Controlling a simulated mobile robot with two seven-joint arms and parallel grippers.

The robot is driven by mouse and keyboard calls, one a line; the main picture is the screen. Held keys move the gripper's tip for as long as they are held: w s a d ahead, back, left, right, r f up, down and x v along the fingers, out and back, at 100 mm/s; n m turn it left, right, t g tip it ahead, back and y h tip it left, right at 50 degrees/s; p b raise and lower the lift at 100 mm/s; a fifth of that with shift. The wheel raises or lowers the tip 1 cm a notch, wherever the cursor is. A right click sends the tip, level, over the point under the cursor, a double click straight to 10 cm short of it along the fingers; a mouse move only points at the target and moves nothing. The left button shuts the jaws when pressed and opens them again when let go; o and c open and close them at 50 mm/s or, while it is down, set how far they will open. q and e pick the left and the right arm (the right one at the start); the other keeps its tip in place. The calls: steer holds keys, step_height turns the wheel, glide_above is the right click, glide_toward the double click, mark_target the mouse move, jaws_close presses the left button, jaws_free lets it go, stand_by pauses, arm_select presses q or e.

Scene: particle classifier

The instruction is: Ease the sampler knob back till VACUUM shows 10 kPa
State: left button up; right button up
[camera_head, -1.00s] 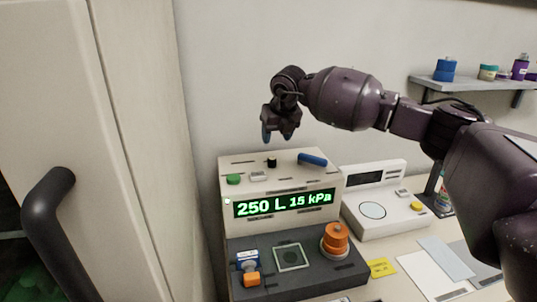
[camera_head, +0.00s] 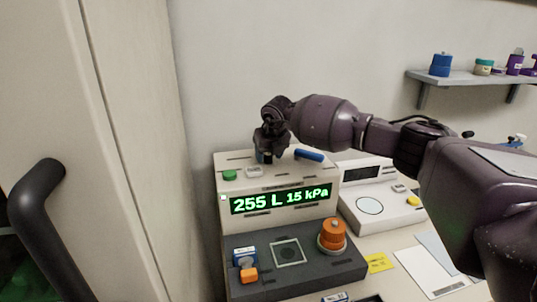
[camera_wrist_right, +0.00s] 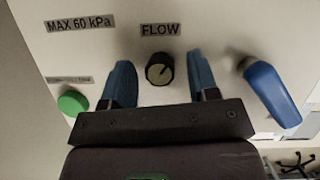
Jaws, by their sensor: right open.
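The sampler (camera_head: 225,212) is a beige box with a dark front deck. Its green display (camera_head: 281,199) reads 255 L and 15 kPa. A black knob (camera_wrist_right: 159,70) under the label FLOW stands on the top panel, its white pointer line toward the upper right in the right wrist view. My right gripper (camera_head: 267,157) is down over the top panel. In the right wrist view its blue fingers (camera_wrist_right: 160,78) are open, one on each side of the knob, with gaps between. The head view mostly hides the knob. My left gripper is out of view.
A green button (camera_wrist_right: 72,102) and a blue lever (camera_wrist_right: 272,93) flank the fingers on the top panel. A white scale (camera_head: 382,207) stands to the right; a cabinet door is at left.

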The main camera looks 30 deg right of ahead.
steer(key=shift+c, duration=0.3)
steer(key=c, duration=0.9)
steer(key=shift+o, duration=0.2)
